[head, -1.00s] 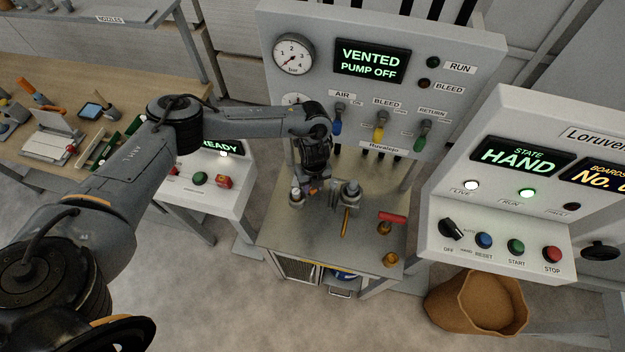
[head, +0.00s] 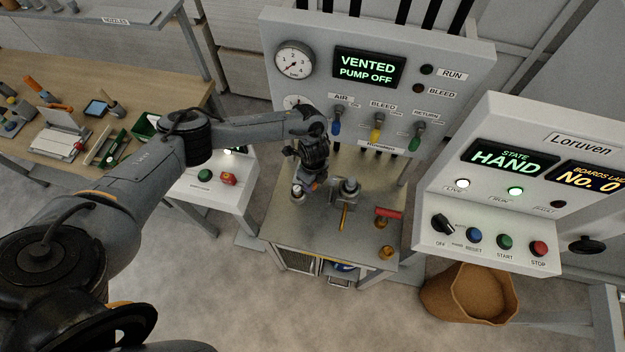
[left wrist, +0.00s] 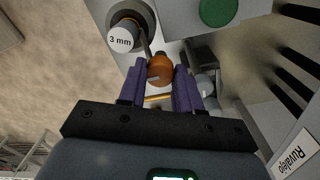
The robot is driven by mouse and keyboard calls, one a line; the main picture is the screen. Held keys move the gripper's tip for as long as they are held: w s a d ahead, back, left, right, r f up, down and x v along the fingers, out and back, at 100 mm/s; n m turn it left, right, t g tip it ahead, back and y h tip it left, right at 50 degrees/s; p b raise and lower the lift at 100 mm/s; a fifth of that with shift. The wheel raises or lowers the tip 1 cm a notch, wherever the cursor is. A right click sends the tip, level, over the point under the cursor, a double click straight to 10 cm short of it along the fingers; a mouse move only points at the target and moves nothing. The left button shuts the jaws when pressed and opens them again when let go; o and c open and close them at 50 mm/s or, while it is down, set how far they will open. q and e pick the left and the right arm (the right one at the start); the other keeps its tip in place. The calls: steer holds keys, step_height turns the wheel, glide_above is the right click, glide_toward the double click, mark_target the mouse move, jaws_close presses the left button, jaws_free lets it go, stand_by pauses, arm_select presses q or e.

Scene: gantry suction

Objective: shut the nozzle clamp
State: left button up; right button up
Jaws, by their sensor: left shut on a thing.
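My left gripper (head: 312,188) reaches down over the left part of the small metal table (head: 290,235). In the left wrist view its two purple fingers (left wrist: 160,85) are shut on an orange ball knob (left wrist: 160,68). A thin dark rod runs from the knob toward a round grey holder (left wrist: 130,15) with a white-topped nozzle marked 3 mm (left wrist: 123,38). The clamp's catch cannot be made out. The nozzle also shows in the head view (head: 297,192), just left of the fingers. My right gripper is out of view.
A grey fixture (head: 348,188) with a yellow handle (head: 344,217) stands right of the gripper. A red-handled tool (head: 388,212) and a brass piece (head: 386,252) are farther right. The valve panel (head: 300,85) rises behind, reading VENTED, PUMP OFF. A console (head: 435,205) stands to the right.

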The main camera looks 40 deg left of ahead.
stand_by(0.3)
arm_select(q)
steer(key=o, duration=1)
steer(key=shift+o, duration=0.2)
steer(key=shift+r, duration=0.1)
step_height(320, 180, up, 11)
steer(key=shift+w, duration=0.15)
steer(key=shift+f, duration=0.2)
